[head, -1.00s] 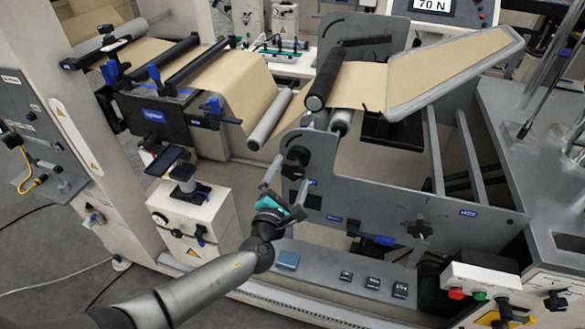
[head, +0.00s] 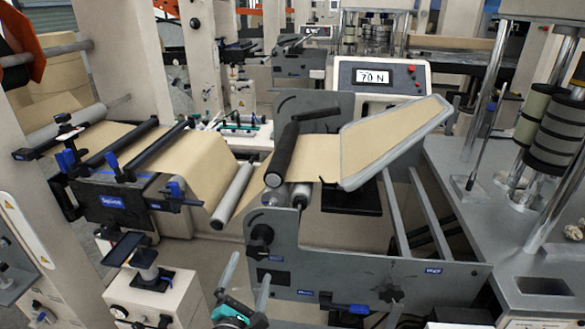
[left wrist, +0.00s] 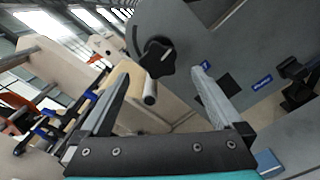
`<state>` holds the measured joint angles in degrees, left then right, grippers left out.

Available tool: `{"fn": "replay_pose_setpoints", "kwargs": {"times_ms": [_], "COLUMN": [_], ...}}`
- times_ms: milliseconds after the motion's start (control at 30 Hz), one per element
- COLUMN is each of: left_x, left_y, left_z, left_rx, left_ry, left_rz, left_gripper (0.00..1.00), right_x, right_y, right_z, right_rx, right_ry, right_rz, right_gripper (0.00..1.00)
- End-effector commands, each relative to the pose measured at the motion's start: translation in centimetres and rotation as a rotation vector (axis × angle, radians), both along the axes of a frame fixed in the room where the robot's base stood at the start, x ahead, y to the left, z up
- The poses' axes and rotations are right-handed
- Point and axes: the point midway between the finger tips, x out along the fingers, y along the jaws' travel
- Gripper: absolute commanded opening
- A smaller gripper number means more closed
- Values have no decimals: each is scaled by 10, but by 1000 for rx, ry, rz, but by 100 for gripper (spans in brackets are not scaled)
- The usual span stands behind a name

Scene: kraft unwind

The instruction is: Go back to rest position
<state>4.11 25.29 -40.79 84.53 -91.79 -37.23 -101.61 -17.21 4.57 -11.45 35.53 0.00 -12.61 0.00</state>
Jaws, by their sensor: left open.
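My left gripper (head: 246,277) shows at the bottom middle of the head view, with two grey fingers and a teal body. Its fingers are apart and nothing is between them. It stands in front of the grey side plate of the unwind machine, below and left of a black knob (head: 261,237). In the left wrist view the open fingers (left wrist: 163,95) point toward a black star knob (left wrist: 157,57) on the grey plate, with a gap to it. My right gripper is in neither view.
Brown kraft web (head: 190,155) runs over rollers to a tilted panel (head: 395,145). A display (head: 374,77) reads 70 N. A splice unit (head: 110,204) with blue clamps stands at left. Grey rails (head: 430,215) and a metal deck (head: 500,210) lie at right.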

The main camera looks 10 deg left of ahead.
Motion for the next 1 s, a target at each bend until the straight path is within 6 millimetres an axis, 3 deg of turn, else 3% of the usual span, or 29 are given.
{"fn": "replay_pose_setpoints", "kwargs": {"times_ms": [67, 167, 267, 367, 500, 667, 800, 933, 967, 1000], "left_x": [-2, -11, -31, -64, -125, -213, -300, -372, -386, -401], "left_y": [6, 21, 42, 60, 75, 79, 71, 58, 55, 52], "left_z": [-19, -66, -133, -202, -291, -378, -440, -477, -482, -488], "left_rx": [-60, -232, -504, -809, -1244, -1738, -2139, -2406, 2372, 2276], "left_ry": [43, 152, 293, 416, 521, 506, 318, -5, 85, 178], "left_rz": [21, 88, 214, 387, 691, 1128, 1583, 1972, -1983, -1947], "left_gripper": [100, 100, 100, 100, 100, 100, 100, 100, 100, 100], "right_x": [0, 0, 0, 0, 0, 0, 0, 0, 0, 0], "right_y": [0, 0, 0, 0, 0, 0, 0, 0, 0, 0], "right_z": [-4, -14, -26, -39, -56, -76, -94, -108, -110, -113], "right_rx": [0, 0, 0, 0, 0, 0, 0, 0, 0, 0], "right_ry": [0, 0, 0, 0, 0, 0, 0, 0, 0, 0], "right_rz": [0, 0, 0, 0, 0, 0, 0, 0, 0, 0], "right_gripper": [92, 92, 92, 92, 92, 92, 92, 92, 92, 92]}}
